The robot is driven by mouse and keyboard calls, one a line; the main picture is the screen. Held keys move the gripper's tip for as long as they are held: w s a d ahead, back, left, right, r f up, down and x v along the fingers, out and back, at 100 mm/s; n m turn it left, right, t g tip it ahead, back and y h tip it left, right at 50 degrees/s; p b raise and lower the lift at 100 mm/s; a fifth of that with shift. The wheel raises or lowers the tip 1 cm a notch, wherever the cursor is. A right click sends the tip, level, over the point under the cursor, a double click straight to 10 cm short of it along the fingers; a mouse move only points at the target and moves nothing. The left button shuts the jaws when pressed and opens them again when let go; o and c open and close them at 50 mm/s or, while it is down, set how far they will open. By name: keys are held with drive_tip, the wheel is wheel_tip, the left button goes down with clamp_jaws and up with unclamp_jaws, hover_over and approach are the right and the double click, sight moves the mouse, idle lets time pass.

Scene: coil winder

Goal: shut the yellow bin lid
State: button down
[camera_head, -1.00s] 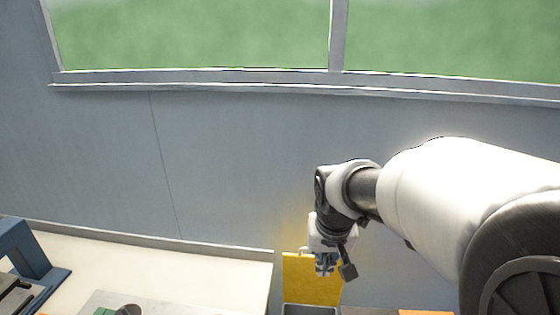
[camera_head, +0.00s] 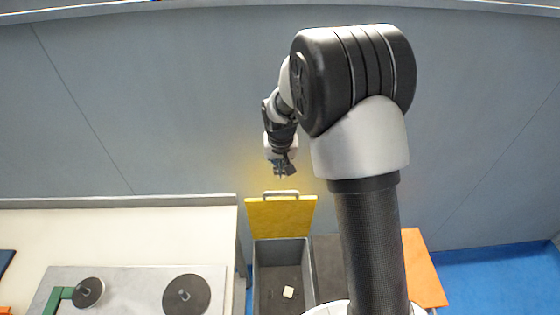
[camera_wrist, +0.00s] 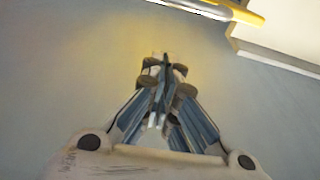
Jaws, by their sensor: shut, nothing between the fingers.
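The yellow bin lid (camera_head: 281,217) stands raised, close to upright, at the back of a grey open bin (camera_head: 256,280), with a pale handle (camera_head: 280,194) along its top edge. A small white block (camera_head: 288,292) and a small dark item lie inside the bin. My gripper (camera_head: 281,174) is shut and empty, just above the lid's handle and apart from it, near the wall. In the wrist view my gripper (camera_wrist: 163,62) shows with its fingers together. Part of the handle and a yellow edge (camera_wrist: 250,17) show at the upper right there.
A pale bench (camera_head: 120,220) stands left of the bin, bearing a grey plate with two dark discs (camera_head: 187,294). An orange panel (camera_head: 424,268) is at the right, partly behind my arm. The blue wall is close behind the lid.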

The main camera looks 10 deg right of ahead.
drive_tip(key=s, duration=0.1)
drive_tip(key=s+f, duration=0.1)
drive_tip(key=s+b, duration=0.1)
drive_tip(key=shift+s+a+f, duration=0.15)
drive_tip(key=shift+s+a, duration=0.05)
drive_tip(key=shift+a, duration=0.15)
drive_tip(key=shift+s, duration=0.1)
